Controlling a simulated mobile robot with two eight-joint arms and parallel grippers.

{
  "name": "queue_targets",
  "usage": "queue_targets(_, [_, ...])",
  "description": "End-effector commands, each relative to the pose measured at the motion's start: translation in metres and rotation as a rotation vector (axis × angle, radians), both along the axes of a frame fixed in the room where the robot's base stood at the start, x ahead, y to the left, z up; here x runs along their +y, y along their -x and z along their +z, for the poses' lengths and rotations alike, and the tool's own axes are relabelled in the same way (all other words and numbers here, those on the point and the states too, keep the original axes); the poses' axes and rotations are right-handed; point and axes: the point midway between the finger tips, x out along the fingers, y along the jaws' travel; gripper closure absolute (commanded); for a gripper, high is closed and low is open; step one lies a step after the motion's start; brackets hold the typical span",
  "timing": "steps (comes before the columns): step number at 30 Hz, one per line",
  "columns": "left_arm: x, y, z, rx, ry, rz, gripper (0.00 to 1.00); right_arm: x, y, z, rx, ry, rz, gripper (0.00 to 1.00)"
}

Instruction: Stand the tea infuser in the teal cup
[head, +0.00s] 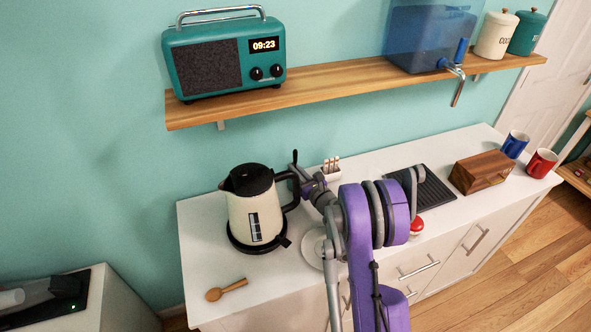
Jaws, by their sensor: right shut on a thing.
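My right gripper (303,180) is at the end of the purple arm, just right of the kettle's handle. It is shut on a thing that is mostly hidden. A thin dark upright piece (295,156) shows at its tip, and I cannot tell if this is part of the tea infuser. I cannot pick out the teal cup; my arm covers the middle of the counter. A pale round dish (313,247) shows partly behind the arm. My left gripper is not in view.
A cream and black kettle (256,212) stands close left of the gripper. A wooden spoon (227,289) lies on the white counter (200,250). To the right are a dark ribbed mat (436,192), a wooden box (482,172), and blue (514,144) and red (541,163) mugs. A shelf (330,92) hangs above.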

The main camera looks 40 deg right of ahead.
Motion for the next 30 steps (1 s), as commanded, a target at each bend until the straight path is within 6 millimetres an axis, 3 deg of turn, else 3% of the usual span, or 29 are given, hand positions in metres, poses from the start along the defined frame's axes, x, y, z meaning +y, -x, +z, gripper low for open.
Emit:
queue_targets(8, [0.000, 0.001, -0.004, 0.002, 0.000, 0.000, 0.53, 0.000, 0.000, -0.003, 0.001, 0.000, 0.000, 1.00])
queue_targets(14, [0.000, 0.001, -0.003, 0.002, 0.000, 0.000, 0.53, 0.000, 0.000, -0.003, 0.000, 0.000, 0.000, 0.64])
queue_targets(25, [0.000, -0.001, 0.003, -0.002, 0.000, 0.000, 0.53, 0.000, -0.001, 0.004, -0.002, -0.001, 0.000, 0.64])
queue_targets(30, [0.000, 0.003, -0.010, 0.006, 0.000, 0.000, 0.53, 0.002, 0.028, -0.001, 0.001, -0.001, -0.002, 0.64])
